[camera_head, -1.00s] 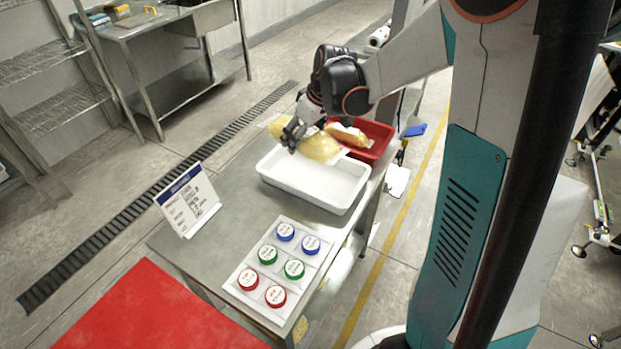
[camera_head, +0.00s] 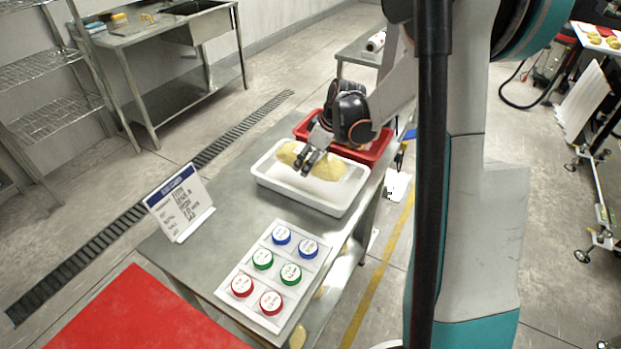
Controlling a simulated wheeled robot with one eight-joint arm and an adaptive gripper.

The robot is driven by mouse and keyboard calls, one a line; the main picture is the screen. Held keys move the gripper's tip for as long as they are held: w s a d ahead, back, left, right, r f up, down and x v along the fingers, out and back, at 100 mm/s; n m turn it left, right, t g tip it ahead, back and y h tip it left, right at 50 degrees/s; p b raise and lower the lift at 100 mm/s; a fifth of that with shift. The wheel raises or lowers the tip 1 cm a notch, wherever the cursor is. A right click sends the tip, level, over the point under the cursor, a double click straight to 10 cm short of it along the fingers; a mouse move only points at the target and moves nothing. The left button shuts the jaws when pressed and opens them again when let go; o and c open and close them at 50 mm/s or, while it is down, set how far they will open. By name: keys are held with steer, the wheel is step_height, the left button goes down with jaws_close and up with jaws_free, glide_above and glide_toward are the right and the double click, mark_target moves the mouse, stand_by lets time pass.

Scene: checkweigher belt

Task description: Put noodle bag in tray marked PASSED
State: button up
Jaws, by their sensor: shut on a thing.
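The noodle bag (camera_head: 327,168) is a yellow bag whose two ends show on either side of my gripper. My gripper (camera_head: 306,170) is shut on the middle of the bag and hides part of it. The bag is over or inside the white tray (camera_head: 343,208); I cannot tell whether it touches the tray's floor. A red tray (camera_head: 381,147) stands right behind the white one. No PASSED marking is readable on either tray from here.
A metal table (camera_head: 205,232) bears the trays, a white sign (camera_head: 180,205) and a board of coloured round lids (camera_head: 273,270). A red mat (camera_head: 140,315) lies at the lower left. A steel sink bench (camera_head: 150,30) stands at the back left.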

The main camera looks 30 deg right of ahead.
mark_target(321, 156)
steer(key=shift+f+b, duration=0.9)
steer(key=shift+f, duration=2.05)
steer(key=o, duration=1.6)
steer(key=shift+f, duration=0.1)
steer(key=shift+o, duration=0.2)
steer(key=p+v, duration=0.4)
steer(key=v, duration=0.8)
